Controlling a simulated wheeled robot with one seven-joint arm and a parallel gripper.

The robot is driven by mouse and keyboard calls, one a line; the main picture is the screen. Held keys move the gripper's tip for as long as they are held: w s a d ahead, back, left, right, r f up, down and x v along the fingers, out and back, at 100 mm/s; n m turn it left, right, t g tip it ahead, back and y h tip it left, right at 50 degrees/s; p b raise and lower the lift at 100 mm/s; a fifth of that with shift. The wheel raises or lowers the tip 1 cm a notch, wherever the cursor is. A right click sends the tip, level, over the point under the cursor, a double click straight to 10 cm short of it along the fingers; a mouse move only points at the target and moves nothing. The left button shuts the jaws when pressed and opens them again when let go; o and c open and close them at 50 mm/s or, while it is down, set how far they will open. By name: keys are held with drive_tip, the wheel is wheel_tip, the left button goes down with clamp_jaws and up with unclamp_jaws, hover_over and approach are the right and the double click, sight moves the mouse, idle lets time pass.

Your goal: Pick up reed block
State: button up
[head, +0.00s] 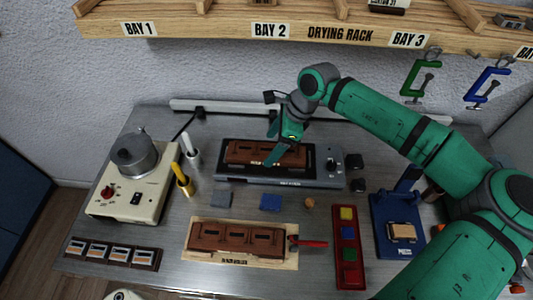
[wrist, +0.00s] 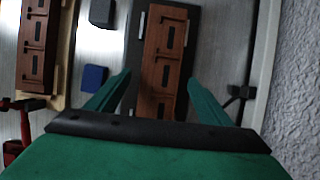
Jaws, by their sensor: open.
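Two brown slotted wooden blocks are in view, and I cannot read which one is labelled the reed block. One brown block (head: 262,153) lies on the dark grey fixture (head: 306,182) at the back middle; it also shows in the wrist view (wrist: 163,50). The other brown block (head: 237,239) lies on a beige board (head: 196,260) at the front; it shows in the wrist view (wrist: 35,55) at the left. My gripper (head: 273,143) is open above the block on the fixture. In the wrist view my fingers (wrist: 160,78) stand either side of it, with gaps.
A pot (head: 137,155) on a cream heater stands at the left, with a yellow-handled brush (head: 183,182) beside it. Grey (head: 222,199) and blue (head: 270,202) small blocks lie between the brown blocks. A red tray (head: 349,275) and a blue press (head: 383,243) stand right. The drying rack (head: 215,28) overhangs the back.

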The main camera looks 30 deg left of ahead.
sight(266, 154)
drive_tip(key=x, duration=0.2)
drive_tip(key=shift+a+f, duration=0.1)
drive_tip(key=shift+f, duration=0.15)
drive_tip(key=c, duration=1.3)
drive_tip(key=shift+r, duration=0.1)
